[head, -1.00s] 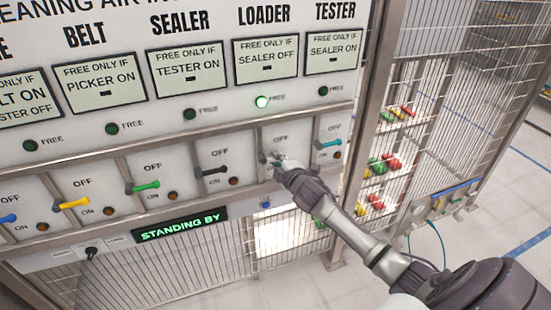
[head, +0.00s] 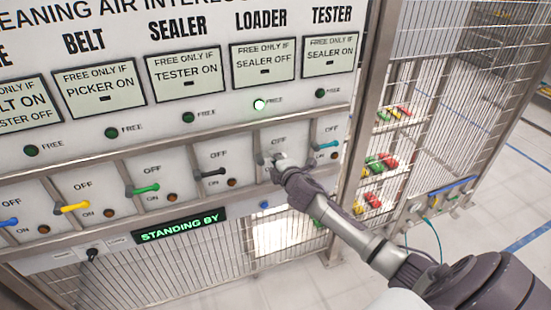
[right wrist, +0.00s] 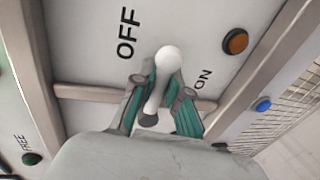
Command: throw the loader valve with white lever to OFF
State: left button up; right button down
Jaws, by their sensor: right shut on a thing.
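The loader valve's white lever (right wrist: 168,58) stands between the jaws of my right gripper (right wrist: 162,98) in the right wrist view. Its round knob sticks out past the fingertips, and the OFF and ON marks are beside it. In the head view the white lever (head: 280,158) shows just above my right gripper (head: 284,168), which hides part of it. My right gripper is shut on the lever. Whether the lever is nearer OFF or ON is hard to tell. The loader's FREE lamp (head: 259,104) is lit green. My left gripper is not in view.
A black lever (head: 210,173) is to the left and a cyan lever (head: 327,145) to the right, past metal dividers. A green lever (head: 143,190) and a yellow lever (head: 75,207) are farther left. A display (head: 180,226) reads STANDING BY. A mesh fence (head: 440,110) stands to the right.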

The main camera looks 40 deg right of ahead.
jog(key=c, duration=1.2)
grip_release()
jog(key=shift+o, duration=0.2)
jog(key=v, duration=1.2)
jog(key=shift+r, duration=0.1)
jog(key=s+f+m+g+b, duration=0.1)
jog(key=s+f+m+g, duration=0.2)
jog(key=f, duration=1)
jog(key=s+f+m+g+y+b, duration=0.15)
jog(key=s+f, duration=0.45)
jog(key=f, duration=0.6)
jog(key=s+f+m+g+b, duration=0.1)
jog(key=s+f+m+g, duration=0.2)
jog(key=f, duration=1)
jog(key=s+a+f+m+g, duration=0.1)
jog(key=s+a+f, duration=0.4)
jog(key=s, duration=0.6)
jog(key=s+a+f+m+g+y+b, duration=0.1)
jog(key=s+a+f+m+g, duration=0.1)
jog(key=s+a+f, duration=0.3)
jog(key=s+a+f+m+g+y+b, duration=0.1)
jog(key=s+a+f+g, duration=0.3)
jog(key=s+f, duration=0.8)
jog(key=s+a+m, duration=0.1)
jog(key=s, duration=0.4)
jog(key=shift+s, duration=0.2)
